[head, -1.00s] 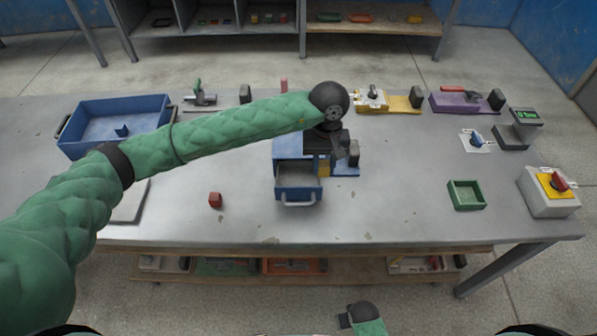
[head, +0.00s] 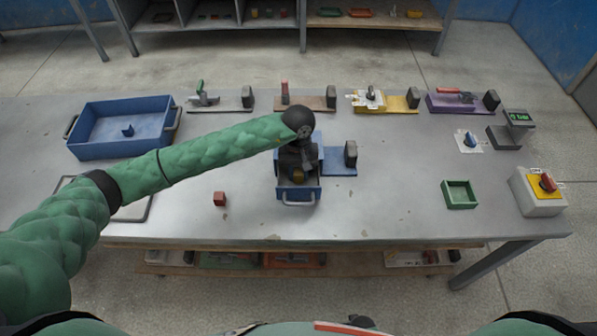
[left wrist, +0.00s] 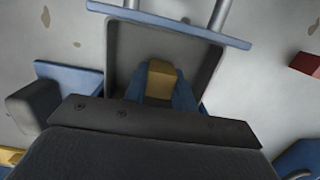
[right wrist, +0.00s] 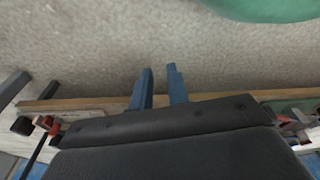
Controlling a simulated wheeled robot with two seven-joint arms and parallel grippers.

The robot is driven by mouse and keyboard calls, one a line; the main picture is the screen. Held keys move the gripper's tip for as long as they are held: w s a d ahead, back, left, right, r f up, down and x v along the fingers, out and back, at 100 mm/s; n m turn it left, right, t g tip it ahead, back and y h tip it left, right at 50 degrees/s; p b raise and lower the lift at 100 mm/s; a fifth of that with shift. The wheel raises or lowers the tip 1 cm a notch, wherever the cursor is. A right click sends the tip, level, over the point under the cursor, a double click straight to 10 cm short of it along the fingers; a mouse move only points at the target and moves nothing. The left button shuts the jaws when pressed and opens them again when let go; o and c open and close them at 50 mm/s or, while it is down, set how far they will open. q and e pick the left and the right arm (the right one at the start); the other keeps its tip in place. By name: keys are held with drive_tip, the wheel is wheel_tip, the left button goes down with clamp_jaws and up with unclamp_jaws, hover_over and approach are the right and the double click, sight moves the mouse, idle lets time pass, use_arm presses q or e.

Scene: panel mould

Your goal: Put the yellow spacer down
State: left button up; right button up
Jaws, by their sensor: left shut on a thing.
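The yellow spacer (head: 297,174) is between the fingers of my left gripper (head: 297,178), over the open drawer (head: 299,195) of the blue unit (head: 282,160). In the left wrist view the spacer (left wrist: 160,80) sits between the blue fingertips, with the grey drawer floor (left wrist: 135,50) behind it. I cannot tell whether the spacer touches the drawer floor. My left gripper is shut on it. My right gripper (right wrist: 160,72) shows two blue fingers apart with nothing between them, above the floor in front of the bench.
A red cube (head: 220,199) lies left of the drawer. A blue tray (head: 85,150) stands at the back left, and a green tray (head: 459,195) and a switch box (head: 538,200) at the right. Several clamp fixtures line the back.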

use_arm(q)
drive_tip(key=shift+f, duration=0.6)
use_arm(e)
drive_tip(key=shift+s+d+f, duration=0.35)
drive_tip(key=shift+s+f, duration=0.05)
drive_tip(key=shift+f, duration=0.3)
use_arm(q)
drive_tip(key=shift+f, duration=0.15)
use_arm(e)
drive_tip(key=shift+r, duration=0.2)
use_arm(q)
drive_tip(key=o, duration=0.9)
drive_tip(key=shift+o, duration=0.2)
use_arm(e)
drive_tip(key=shift+w+a+r, duration=0.1)
drive_tip(key=shift+w+r, duration=0.05)
drive_tip(key=shift+r, duration=0.05)
use_arm(q)
drive_tip(key=shift+r, duration=0.2)
